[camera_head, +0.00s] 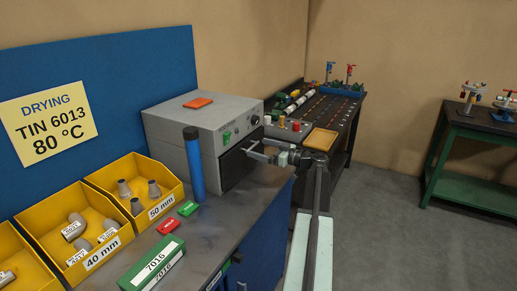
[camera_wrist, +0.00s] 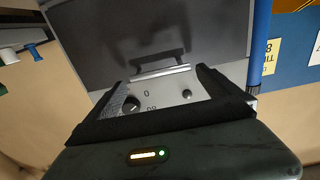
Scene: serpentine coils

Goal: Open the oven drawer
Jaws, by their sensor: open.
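The oven (camera_head: 195,122) is a grey box on the workbench in the head view, with a dark drawer front (camera_head: 236,170) that looks flush with the body. In the wrist view the dark drawer front (camera_wrist: 150,30) fills the top, with a pale bar handle (camera_wrist: 160,73) along its edge. My gripper (camera_head: 250,149) is at the oven front, near the handle. In the wrist view its black fingers (camera_wrist: 159,76) are spread apart, one to each side of the handle. Nothing is held between them. I cannot tell whether a finger touches the handle.
A blue cylinder (camera_head: 194,162) stands upright beside the oven. Yellow bins (camera_head: 137,187) of grey parts, a red box (camera_head: 169,226) and green boxes (camera_head: 152,264) sit on the near bench. An orange item (camera_head: 198,102) lies on the oven. A dark table (camera_head: 340,125) stands behind. Floor to the right is clear.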

